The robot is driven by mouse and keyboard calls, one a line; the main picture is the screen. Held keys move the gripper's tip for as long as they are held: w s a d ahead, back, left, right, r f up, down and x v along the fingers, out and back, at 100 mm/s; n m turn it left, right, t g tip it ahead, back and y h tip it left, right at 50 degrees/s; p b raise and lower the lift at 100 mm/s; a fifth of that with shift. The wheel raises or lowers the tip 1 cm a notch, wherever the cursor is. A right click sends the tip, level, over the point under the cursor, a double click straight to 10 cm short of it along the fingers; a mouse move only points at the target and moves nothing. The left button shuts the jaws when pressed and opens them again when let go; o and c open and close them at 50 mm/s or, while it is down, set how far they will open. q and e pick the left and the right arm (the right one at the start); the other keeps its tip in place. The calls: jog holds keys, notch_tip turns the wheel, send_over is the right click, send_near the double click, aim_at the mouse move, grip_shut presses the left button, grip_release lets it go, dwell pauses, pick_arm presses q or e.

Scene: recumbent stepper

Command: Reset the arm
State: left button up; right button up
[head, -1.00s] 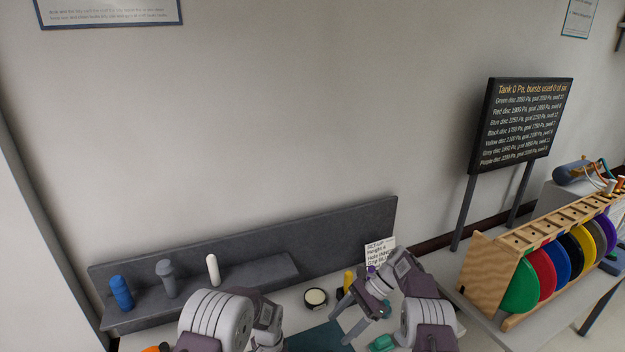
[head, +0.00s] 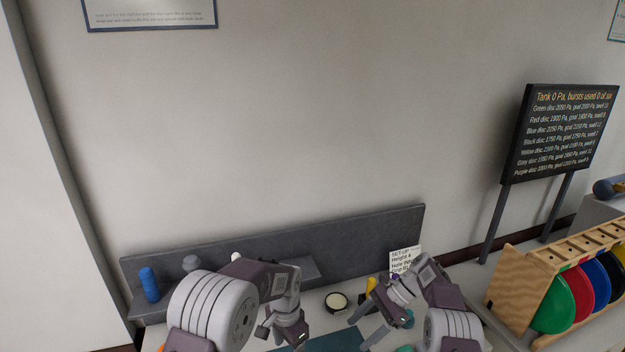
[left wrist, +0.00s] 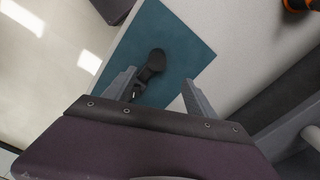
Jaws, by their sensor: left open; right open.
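A black piece with a rounded end (left wrist: 153,62) lies over a teal mat (left wrist: 185,45) in the left wrist view, between my left fingers and apart from them; I cannot tell what it belongs to. My left gripper (head: 282,336) is open and empty above the mat, which shows partly in the head view (head: 340,342). My right gripper (head: 362,330) is open beside the mat's right side. A set-up card (head: 403,260) reads height 4, with hole and grip lines partly hidden. A blue grip (head: 149,284), a grey one (head: 191,263) and a mostly hidden white one (head: 236,257) stand on the shelf.
A round white-faced dial (head: 336,301) and a yellow piece (head: 370,285) sit near the grey back panel (head: 370,230). A wooden rack (head: 512,275) of coloured discs and a black sign (head: 560,135) stand at the right. An orange-black thing (left wrist: 300,4) is at the wrist view's corner.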

jog(key=a+r+n+h+b, duration=0.1)
jog(key=a+r+n+b, duration=0.15)
jog(key=r, duration=0.85)
pick_arm(q)
jog(key=s+a+r+n+t, duration=0.1)
jog(key=s+a+r+n, duration=0.25)
jog(key=a+r, duration=0.35)
pick_arm(e)
jog(key=s+a+r+t+h, duration=0.1)
jog(key=s+a+r+h, duration=0.15)
jog(key=s, duration=0.35)
pick_arm(q)
jog(key=s+a+f+n, duration=0.2)
jog(key=s+n, duration=0.1)
jog(key=s, duration=0.4)
jog(key=s+a+f+n, duration=0.2)
jog(key=s+f+n, duration=0.1)
jog(key=s, duration=0.5)
jog(key=shift+a+f+b, duration=0.2)
jog(key=shift+a+b, duration=0.2)
pick_arm(e)
jog(key=s+d+f+n+t+h, duration=0.1)
jog(key=s+d+f+n, duration=0.3)
jog(key=s, duration=0.5)
jog(key=s+d+f+n+t+h, duration=0.1)
jog(key=s+d+f+n+h, duration=0.3)
jog(key=s+f+n, duration=0.3)
jog(key=shift+s+d+n+t, duration=0.3)
jog(key=shift+s+d+n, duration=0.15)
jog(key=shift+s, duration=0.8)
